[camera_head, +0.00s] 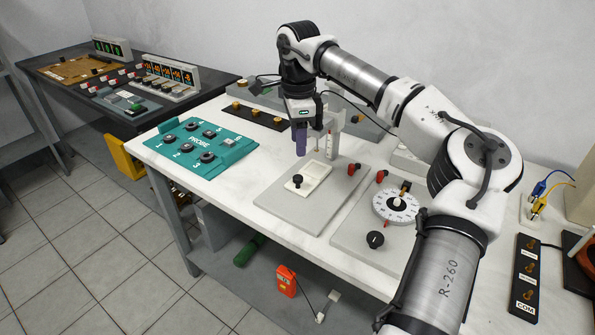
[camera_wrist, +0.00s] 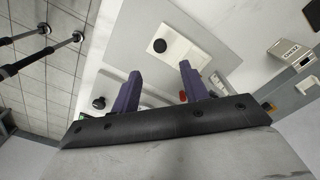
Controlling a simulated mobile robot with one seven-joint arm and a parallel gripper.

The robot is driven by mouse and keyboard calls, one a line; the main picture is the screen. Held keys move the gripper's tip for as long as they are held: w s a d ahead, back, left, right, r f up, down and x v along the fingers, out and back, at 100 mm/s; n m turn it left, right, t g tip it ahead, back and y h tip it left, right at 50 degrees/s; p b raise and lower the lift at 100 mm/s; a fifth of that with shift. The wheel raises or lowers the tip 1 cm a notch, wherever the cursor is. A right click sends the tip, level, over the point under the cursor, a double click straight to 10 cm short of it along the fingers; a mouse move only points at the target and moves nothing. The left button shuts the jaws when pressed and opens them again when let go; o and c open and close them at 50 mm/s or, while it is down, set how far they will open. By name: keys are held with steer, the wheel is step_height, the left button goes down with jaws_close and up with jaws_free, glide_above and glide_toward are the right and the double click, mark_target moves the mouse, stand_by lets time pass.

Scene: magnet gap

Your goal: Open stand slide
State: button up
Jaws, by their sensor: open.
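The stand is a flat grey plate (camera_head: 320,210) on the white bench, with a white rectangular slide (camera_head: 318,176) on it. A black round knob (camera_head: 297,181) stands near the slide's front-left end. In the wrist view the slide (camera_wrist: 193,52) and its knob (camera_wrist: 159,46) show beyond my fingertips. My gripper (camera_head: 302,150) hangs above and behind the slide, apart from it. Its two purple fingers (camera_wrist: 160,72) are spread with nothing between them. In the head view one finger mostly hides the other.
A dial plate (camera_head: 395,205) with red and black knobs stands to the right. An upright light-grey post (camera_head: 334,138) stands close beside my gripper. A black COM strip (camera_head: 526,275) lies at the right.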

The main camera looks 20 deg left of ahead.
mark_target(298, 177)
step_height(298, 177, down, 10)
steer(key=shift+p, duration=0.4)
steer(key=shift+c, duration=0.3)
jaws_close()
